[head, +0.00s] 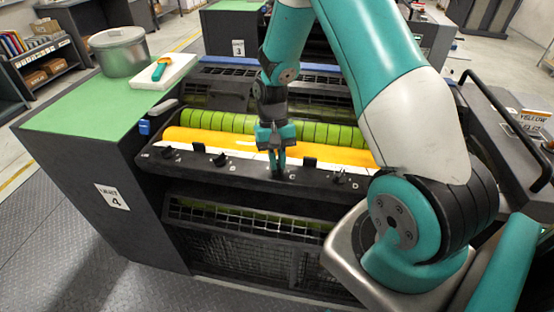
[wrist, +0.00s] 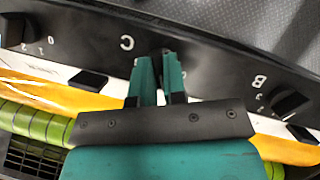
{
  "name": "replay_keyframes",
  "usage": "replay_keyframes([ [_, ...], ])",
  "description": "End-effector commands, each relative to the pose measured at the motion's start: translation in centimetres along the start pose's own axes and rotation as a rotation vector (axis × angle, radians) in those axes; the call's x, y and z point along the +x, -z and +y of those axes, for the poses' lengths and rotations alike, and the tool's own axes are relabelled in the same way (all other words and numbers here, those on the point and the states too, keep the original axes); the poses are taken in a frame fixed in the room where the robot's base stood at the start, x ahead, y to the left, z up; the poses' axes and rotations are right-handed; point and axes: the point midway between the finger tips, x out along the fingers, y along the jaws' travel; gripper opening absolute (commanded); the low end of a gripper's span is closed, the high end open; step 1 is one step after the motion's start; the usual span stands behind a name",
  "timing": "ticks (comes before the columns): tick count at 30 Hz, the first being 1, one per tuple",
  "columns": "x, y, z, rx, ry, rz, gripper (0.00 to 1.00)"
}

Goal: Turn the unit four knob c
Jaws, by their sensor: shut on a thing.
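Unit four (head: 112,196) is the dark press cabinet with a green top, marked 4. Several black knobs stand along its front ledge. My gripper (head: 277,172) points down at this ledge, between knob B (head: 219,159) and another knob (head: 338,177) to the right. In the wrist view, my gripper's teal fingers (wrist: 159,62) are closed around knob C (wrist: 160,68), beside the white letter C. The fingers hide most of the knob, and its setting cannot be read. Knob B also shows in the wrist view (wrist: 290,103).
Behind the ledge run a yellow roller (head: 205,138) and a green roller (head: 230,123). A metal pot (head: 120,52) and a white tray (head: 165,73) with a teal-and-orange tool stand on the green top. A dark lid with a handle (head: 505,125) is at right.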

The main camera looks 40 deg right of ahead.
Motion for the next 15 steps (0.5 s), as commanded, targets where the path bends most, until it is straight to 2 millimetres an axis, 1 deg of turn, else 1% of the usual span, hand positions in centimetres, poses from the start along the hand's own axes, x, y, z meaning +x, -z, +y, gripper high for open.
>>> replay_keyframes([
  [1, 0.46, -0.2, 0.06, -0.004, -0.005, -0.011, 0.0],
  [13, 0.53, -0.23, 0.09, -0.008, -0.006, -0.013, 0.0],
  [14, 0.53, -0.24, 0.09, -0.008, -0.006, -0.013, 0.19],
  [15, 0.53, -0.24, 0.09, -0.008, -0.006, -0.013, 0.28],
])
